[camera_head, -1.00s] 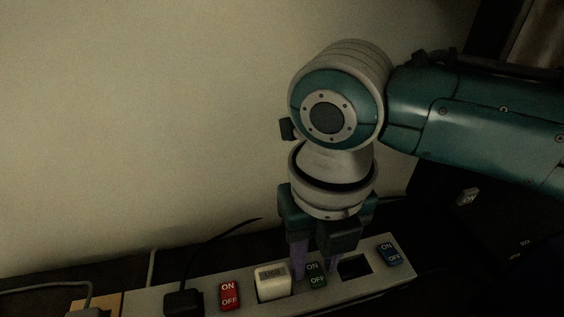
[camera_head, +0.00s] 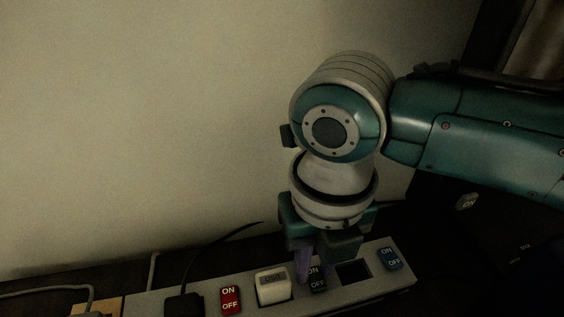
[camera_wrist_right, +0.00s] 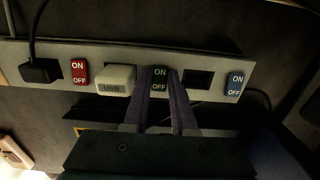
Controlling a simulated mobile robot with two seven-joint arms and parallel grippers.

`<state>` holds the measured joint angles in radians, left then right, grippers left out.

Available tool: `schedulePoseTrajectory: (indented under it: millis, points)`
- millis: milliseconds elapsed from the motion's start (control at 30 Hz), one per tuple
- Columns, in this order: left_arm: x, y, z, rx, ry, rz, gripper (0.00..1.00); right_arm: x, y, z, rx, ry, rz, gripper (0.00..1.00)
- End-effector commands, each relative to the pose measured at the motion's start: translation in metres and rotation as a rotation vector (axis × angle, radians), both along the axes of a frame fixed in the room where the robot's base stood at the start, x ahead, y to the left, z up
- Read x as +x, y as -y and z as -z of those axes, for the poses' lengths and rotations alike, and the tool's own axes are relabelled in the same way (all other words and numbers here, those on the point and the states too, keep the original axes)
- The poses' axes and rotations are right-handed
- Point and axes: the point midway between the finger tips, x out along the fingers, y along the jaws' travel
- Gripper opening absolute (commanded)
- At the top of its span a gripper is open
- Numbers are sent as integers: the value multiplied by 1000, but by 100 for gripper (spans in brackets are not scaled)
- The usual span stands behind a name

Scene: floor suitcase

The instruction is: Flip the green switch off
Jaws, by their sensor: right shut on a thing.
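The green switch (camera_head: 317,284) is a dark green rocker marked ON and OFF on a grey power strip (camera_head: 368,292). It also shows in the right wrist view (camera_wrist_right: 159,82), between my fingers. My right gripper (camera_head: 313,270) reaches down from above with its purple fingers shut on the green switch, one at each side. In the right wrist view the fingertips (camera_wrist_right: 161,76) flank the switch and cover its edges. I cannot tell which way the rocker is tipped. My left gripper is not in view.
A red switch (camera_head: 230,299) and a white USB plug (camera_head: 273,285) sit left of the green switch. An empty dark socket (camera_head: 353,272) and a blue switch (camera_head: 389,258) sit right of it. A black plug (camera_head: 184,304) with a cable is farther left. A pale wall (camera_head: 140,130) rises behind.

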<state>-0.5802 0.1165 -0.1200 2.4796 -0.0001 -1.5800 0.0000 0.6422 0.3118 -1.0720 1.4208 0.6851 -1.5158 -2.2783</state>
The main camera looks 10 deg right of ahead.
Motion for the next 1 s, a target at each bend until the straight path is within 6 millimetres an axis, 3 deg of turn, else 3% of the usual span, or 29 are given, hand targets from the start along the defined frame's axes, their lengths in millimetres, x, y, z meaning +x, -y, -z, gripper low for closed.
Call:
schedulePoseTrajectory:
  millis: [133,233,467,800,833,933,1000]
  points:
    - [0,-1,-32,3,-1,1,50,-6,3,-9,-3,122,0,0]
    - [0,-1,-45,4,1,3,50,-9,3,-7,1,227,0,0]
    - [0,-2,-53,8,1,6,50,-11,2,-2,10,365,1,0]
    - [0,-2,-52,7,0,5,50,-11,0,-1,15,383,0,0]
    - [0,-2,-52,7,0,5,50,-11,0,-1,15,383,0,27]
    - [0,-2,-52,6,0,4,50,-11,0,-1,15,382,0,38]
    - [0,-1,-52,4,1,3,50,-11,0,-1,15,381,0,38]
